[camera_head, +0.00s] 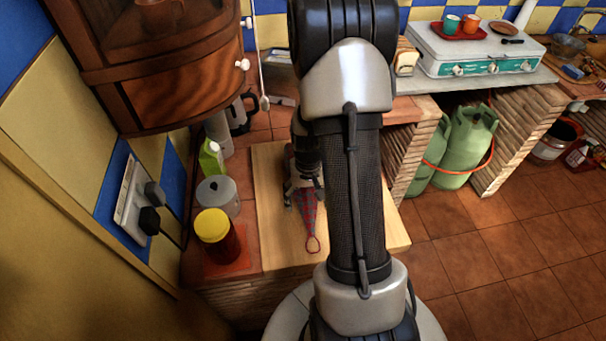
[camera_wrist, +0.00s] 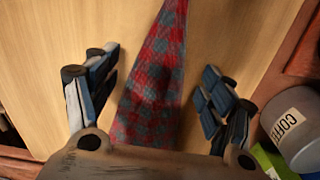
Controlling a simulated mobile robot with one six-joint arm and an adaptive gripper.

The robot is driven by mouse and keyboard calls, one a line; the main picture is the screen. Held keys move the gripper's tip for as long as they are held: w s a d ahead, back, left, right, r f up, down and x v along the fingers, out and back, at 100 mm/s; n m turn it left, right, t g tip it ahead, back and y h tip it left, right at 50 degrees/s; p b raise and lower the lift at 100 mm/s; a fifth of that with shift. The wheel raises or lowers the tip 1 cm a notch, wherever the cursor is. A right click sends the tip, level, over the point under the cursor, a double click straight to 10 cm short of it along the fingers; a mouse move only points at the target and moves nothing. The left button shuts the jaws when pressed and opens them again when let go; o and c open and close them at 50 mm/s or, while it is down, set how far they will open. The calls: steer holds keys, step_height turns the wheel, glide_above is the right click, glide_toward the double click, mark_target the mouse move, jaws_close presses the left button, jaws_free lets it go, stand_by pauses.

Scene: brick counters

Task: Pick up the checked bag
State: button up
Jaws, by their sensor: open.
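The red and blue-grey checked bag (camera_head: 309,213) lies on a pale wooden board (camera_head: 275,225), its narrow end with a red loop toward the bottom of the head view. In the wrist view the bag (camera_wrist: 155,85) runs between the two fingers of my gripper (camera_wrist: 160,68). The fingers are spread wide, with bare board showing between each finger and the bag. In the head view my gripper (camera_head: 303,186) is over the bag's upper part, and my arm hides part of that area. The wrist body covers the bag's lower end in the wrist view.
A yellow-lidded jar (camera_head: 219,241), a grey canister (camera_head: 217,197) and a green carton (camera_head: 211,159) stand left of the board. The wrist view shows the coffee canister (camera_wrist: 296,132) at right. A wooden cabinet (camera_head: 165,75) overhangs at left. A stove (camera_head: 475,55) is at back right.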

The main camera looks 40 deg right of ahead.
steer(key=shift+f, duration=0.95)
steer(key=shift+r, duration=0.1)
steer(key=c, duration=1.1)
